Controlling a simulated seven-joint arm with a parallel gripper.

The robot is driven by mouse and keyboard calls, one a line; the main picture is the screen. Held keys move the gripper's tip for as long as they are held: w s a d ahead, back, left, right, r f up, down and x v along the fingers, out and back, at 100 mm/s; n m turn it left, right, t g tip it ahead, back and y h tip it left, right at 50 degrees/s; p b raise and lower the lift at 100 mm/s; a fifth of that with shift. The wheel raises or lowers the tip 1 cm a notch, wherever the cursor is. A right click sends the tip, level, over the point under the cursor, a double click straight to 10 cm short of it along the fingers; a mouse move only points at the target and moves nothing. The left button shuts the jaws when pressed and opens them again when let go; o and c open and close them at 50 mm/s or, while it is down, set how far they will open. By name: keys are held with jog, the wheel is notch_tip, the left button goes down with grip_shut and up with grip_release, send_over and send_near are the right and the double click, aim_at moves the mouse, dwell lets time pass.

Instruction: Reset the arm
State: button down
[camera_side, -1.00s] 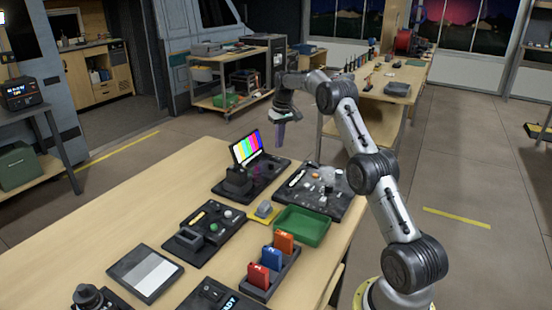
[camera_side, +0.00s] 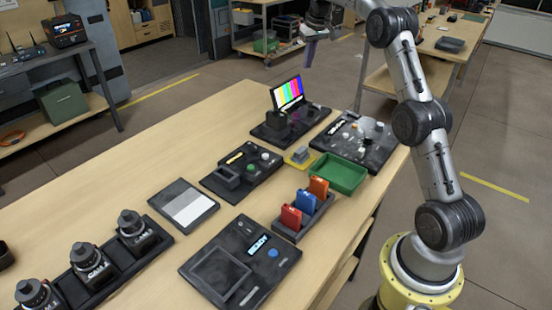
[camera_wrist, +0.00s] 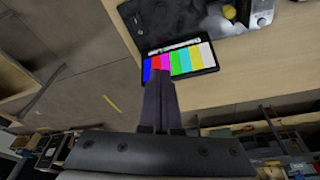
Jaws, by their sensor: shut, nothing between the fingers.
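My gripper (camera_side: 308,54) hangs in the air near the top of the side view, beyond the far end of the work table (camera_side: 130,165) and apart from everything on it. Its fingers point down. In the wrist view my gripper's dark fingers (camera_wrist: 160,98) are together with nothing between them. There they overlap the lower edge of the colour-bar screen (camera_wrist: 180,62), which stands tilted on a black base at the table's far end in the side view (camera_side: 287,92).
The table holds a green tray (camera_side: 338,172), a rack with red, blue and orange blocks (camera_side: 304,203), a black console (camera_side: 240,262), a grey card (camera_side: 184,206) and a camera row (camera_side: 93,262). A second bench (camera_side: 440,65) stands behind my arm.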

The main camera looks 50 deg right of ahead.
jog(key=s+a+r+n+t, duration=0.1)
jog(key=s+a+r, duration=0.1)
jog(key=a+r, duration=0.55)
jog(key=s+a+r+n+t, duration=0.1)
jog(key=s+a+r, duration=0.2)
jog(key=a+r, duration=0.4)
jog(key=s+a+r+n+t, duration=0.1)
jog(key=s+a+r+n, duration=0.1)
jog(key=s+a, duration=0.9)
jog(key=s+a+f+n+y, duration=0.1)
jog(key=s+a+f, duration=0.25)
jog(key=s, duration=0.25)
jog(key=s+a+f, duration=0.2)
jog(key=s+a, duration=0.2)
jog(key=s, duration=0.2)
jog(key=s+f, duration=0.7)
jog(key=f, duration=0.3)
jog(key=shift+s+a+f, duration=0.2)
jog(key=shift+a+f, duration=0.05)
jog(key=shift+a, duration=0.05)
